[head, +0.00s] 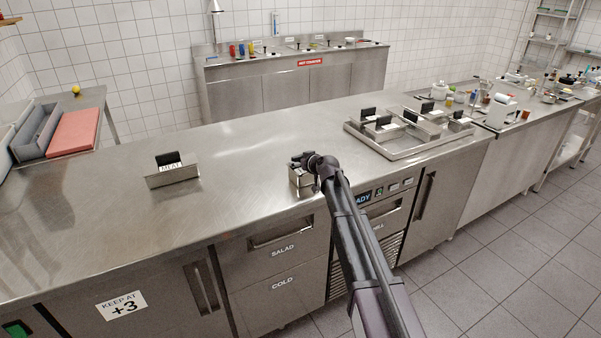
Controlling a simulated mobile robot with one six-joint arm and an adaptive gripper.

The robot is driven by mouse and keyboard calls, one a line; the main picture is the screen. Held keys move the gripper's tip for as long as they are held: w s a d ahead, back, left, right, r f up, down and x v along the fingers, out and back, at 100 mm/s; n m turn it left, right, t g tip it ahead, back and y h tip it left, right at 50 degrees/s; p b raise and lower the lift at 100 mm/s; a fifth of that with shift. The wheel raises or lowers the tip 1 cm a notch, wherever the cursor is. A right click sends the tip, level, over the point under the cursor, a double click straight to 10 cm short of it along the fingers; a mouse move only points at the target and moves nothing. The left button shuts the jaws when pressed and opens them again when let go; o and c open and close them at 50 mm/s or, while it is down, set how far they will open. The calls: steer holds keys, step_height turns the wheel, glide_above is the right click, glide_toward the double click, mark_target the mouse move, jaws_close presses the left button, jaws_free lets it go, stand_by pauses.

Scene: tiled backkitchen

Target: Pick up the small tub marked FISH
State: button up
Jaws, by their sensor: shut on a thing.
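My gripper (307,163) is above the front part of the steel counter (240,150). It is shut on a small steel tub (297,179) near the front edge. My gripper and arm cover much of this tub, and I cannot read a mark on it. I cannot tell whether the tub touches the counter or is just above it.
A steel tub with a MEAT label (171,180) stands to the left. A shallow tray (385,149) with several black-tagged tubs is at the right. A red board (74,134) lies on the far left bench. The counter between the MEAT tub and my gripper is clear.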

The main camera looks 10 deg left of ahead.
mark_target(300, 156)
steer(key=shift+r, duration=0.2)
step_height(300, 156, up, 3)
steer(key=p, duration=0.3)
steer(key=shift+s+d+r+p, duration=0.1)
steer(key=shift+r+p, duration=0.25)
steer(key=shift+p, duration=0.25)
steer(key=s+d, duration=0.9)
steer(key=d, duration=0.3)
steer(key=shift+d+r+p, duration=0.4)
steer(key=shift+r, duration=0.05)
